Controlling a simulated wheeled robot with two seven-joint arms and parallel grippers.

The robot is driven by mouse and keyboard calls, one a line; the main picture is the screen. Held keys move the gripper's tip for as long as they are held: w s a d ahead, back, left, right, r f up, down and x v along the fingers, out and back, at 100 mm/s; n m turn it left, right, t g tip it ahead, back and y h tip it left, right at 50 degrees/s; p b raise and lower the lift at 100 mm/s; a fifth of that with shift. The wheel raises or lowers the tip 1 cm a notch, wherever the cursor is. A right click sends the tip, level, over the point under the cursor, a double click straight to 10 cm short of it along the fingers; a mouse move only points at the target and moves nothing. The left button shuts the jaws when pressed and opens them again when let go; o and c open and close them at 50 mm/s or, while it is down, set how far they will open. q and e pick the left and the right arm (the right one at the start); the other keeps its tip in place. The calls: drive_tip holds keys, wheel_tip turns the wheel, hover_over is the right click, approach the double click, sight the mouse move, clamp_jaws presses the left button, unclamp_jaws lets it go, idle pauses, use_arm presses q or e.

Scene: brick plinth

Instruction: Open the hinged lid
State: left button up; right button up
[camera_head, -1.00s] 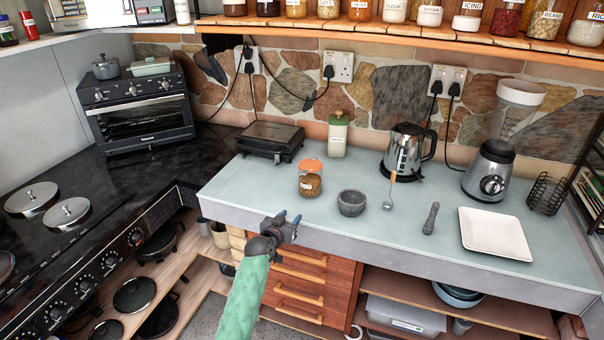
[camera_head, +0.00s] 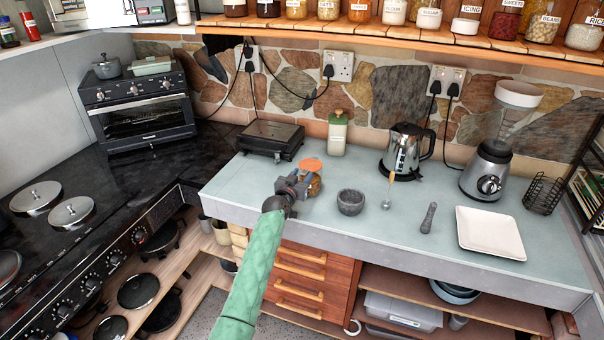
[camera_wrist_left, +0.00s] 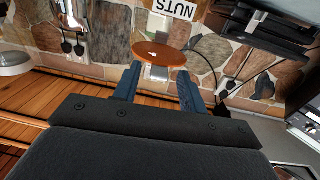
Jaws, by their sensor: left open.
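A small glass jar with brown contents (camera_head: 315,186) stands on the pale blue worktop. Its round orange lid (camera_head: 310,164) shows above and behind the jar body. The right gripper is not in view.
A stone mortar (camera_head: 350,202) stands right of the jar. A black grill (camera_head: 271,139) and a green-topped bottle (camera_head: 337,133) are behind. A kettle (camera_head: 407,150), a spoon (camera_head: 388,190), a pestle (camera_head: 428,218), a white plate (camera_head: 490,233) and a blender (camera_head: 487,170) are further right.

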use_arm(q)
drive_tip(key=shift+w+d, duration=0.15)
drive_tip(key=shift+w, duration=0.05)
clamp_jaws()
idle(0.3)
drive_tip(key=shift+w+b, duration=0.1)
drive_tip(key=shift+b, duration=0.2)
